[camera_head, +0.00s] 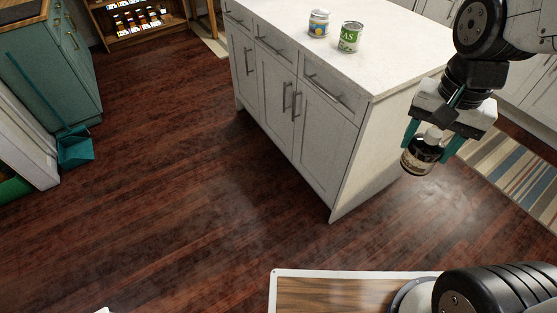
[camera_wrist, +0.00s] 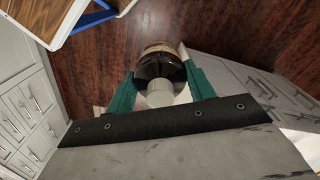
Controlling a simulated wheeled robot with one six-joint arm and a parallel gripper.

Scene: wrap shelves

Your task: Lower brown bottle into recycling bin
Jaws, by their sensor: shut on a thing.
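A brown bottle (camera_head: 421,156) with a pale label and a light cap hangs in my gripper (camera_head: 432,140), to the right of the kitchen island. My gripper is shut on it, with a teal finger on each side. In the wrist view the bottle (camera_wrist: 160,68) sits between the teal fingers (camera_wrist: 160,92), its white cap toward the camera. The bottle is held in the air, clear of the floor. I cannot make out a recycling bin for certain in either view.
A teal cabinet (camera_head: 50,65) and a teal dustpan (camera_head: 75,148) stand at left. A striped rug (camera_head: 515,175) lies at right. The wooden floor (camera_head: 170,200) is open in the middle.

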